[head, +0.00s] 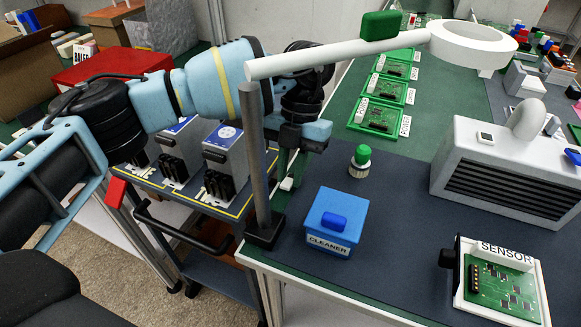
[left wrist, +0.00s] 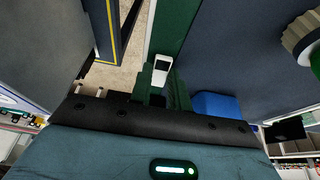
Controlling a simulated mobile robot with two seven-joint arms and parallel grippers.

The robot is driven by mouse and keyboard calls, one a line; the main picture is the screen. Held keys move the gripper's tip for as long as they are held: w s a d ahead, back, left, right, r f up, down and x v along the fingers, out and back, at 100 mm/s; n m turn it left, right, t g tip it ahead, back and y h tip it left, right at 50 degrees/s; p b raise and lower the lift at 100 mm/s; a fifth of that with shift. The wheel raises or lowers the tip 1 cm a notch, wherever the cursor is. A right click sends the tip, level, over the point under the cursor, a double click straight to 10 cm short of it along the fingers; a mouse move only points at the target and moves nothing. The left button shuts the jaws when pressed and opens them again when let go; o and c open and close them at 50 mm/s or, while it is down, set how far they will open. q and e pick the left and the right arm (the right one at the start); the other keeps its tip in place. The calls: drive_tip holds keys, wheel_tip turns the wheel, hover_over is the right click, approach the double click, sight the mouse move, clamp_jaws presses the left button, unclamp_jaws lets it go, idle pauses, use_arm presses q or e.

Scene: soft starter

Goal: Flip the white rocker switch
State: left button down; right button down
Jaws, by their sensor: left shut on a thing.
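A small white square part with a dark mark (head: 485,137) sits on top of the grey slatted box at the right in the head view. It looks like a rocker switch; which way it is tilted is too small to tell. My left gripper (head: 290,176) is far to its left, pointing down at the bench's left edge, behind the lamp post. In the left wrist view its dark green fingers (left wrist: 162,88) are close together around a small white piece with a dark tip (left wrist: 161,68). That piece also shows at the fingertips in the head view (head: 288,184).
A magnifier lamp (head: 475,45) on a grey post (head: 257,165) stands between. A blue cleaner box (head: 335,220), a green-capped bottle (head: 361,160) and a sensor board (head: 500,285) are on the dark mat. Blue-and-white units (head: 225,150) stand on the cart at left.

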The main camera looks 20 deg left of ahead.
use_arm(q)
drive_tip(key=c, duration=1.3)
unclamp_jaws()
drive_tip(key=shift+r, duration=0.15)
drive_tip(key=v, duration=0.7)
drive_tip(key=shift+w+r, duration=0.15)
drive_tip(key=shift+r, duration=0.15)
